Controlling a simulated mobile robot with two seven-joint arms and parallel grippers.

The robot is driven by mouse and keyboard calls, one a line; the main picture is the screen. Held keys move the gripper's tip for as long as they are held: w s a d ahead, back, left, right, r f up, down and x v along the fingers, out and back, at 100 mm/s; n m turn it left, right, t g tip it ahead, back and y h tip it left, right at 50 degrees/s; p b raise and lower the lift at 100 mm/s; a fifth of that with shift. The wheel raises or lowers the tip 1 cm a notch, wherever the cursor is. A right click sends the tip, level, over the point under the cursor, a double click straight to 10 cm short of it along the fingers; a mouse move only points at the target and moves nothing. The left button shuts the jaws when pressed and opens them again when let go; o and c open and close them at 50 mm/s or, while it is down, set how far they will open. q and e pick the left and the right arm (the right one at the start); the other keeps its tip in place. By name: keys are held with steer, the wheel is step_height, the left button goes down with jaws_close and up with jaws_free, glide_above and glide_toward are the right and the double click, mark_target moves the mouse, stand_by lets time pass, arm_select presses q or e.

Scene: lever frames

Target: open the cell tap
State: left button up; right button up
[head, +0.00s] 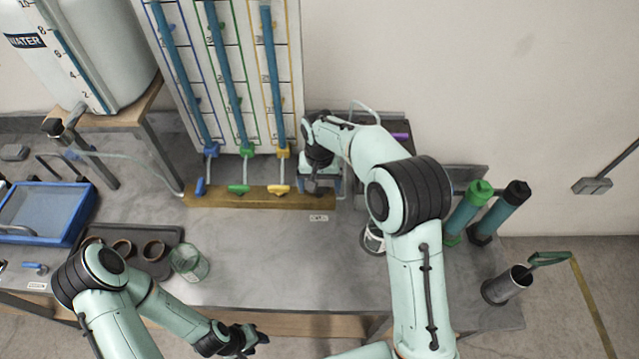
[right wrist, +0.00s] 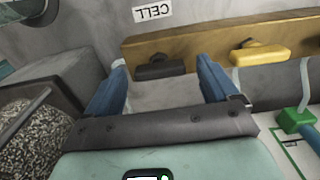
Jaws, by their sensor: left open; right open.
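The cell tap shows in the right wrist view as a dark grey handle (right wrist: 160,70) on the wooden rail (right wrist: 195,40), near the upside-down CELL label (right wrist: 153,11). My right gripper (right wrist: 160,66) is open, its two blue fingers spread to either side of the handle; contact cannot be told. In the head view my right gripper (head: 322,184) is over the right end of the rail (head: 215,197), and mostly hides the tap. My left gripper (head: 248,341) is open and empty near the table's front edge, far from the tap.
Blue (head: 201,187), green (head: 239,188) and yellow (head: 279,189) taps sit left on the rail. A tray of brown cups (head: 170,236) and a glass beaker (head: 189,263) stand left. Green-capped (head: 467,212) and black-capped (head: 500,213) cylinders stand right. The middle tabletop is clear.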

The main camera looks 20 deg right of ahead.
steer(key=c, duration=1.1)
steer(key=shift+o, duration=0.2)
steer(key=shift+n, duration=3.2)
steer(key=shift+r, duration=0.1)
steer(key=o, duration=1.1)
steer(key=shift+c, duration=0.2)
